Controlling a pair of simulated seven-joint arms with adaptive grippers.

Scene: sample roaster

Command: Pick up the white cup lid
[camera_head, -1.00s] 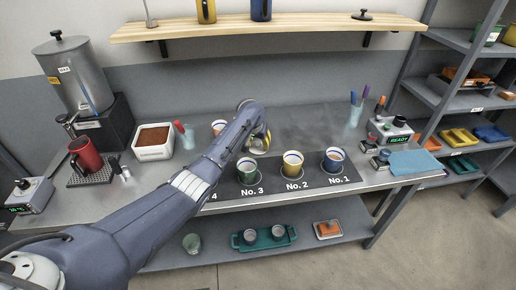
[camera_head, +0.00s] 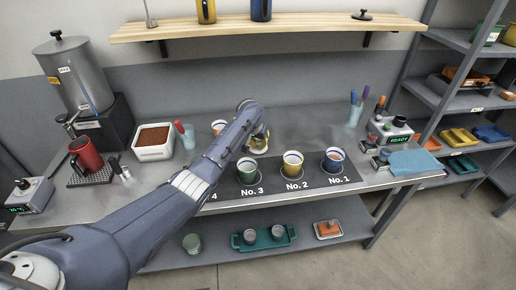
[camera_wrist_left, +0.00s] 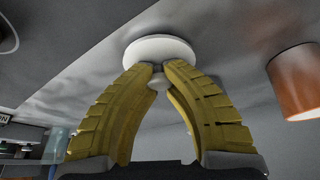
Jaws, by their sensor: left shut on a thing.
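The white cup lid (camera_wrist_left: 160,49) is a round disc with a small knob, in the left wrist view beyond my fingertips. My left gripper (camera_wrist_left: 159,70) has its two yellow fingers closed on the lid's knob. In the head view my left gripper (camera_head: 261,143) is low over the back of the metal table, behind the No. 3 cup, and my arm partly hides it. Whether the lid touches the tabletop is hard to tell. My right gripper is in neither view.
A copper-coloured cup (camera_wrist_left: 299,82) is near the gripper.

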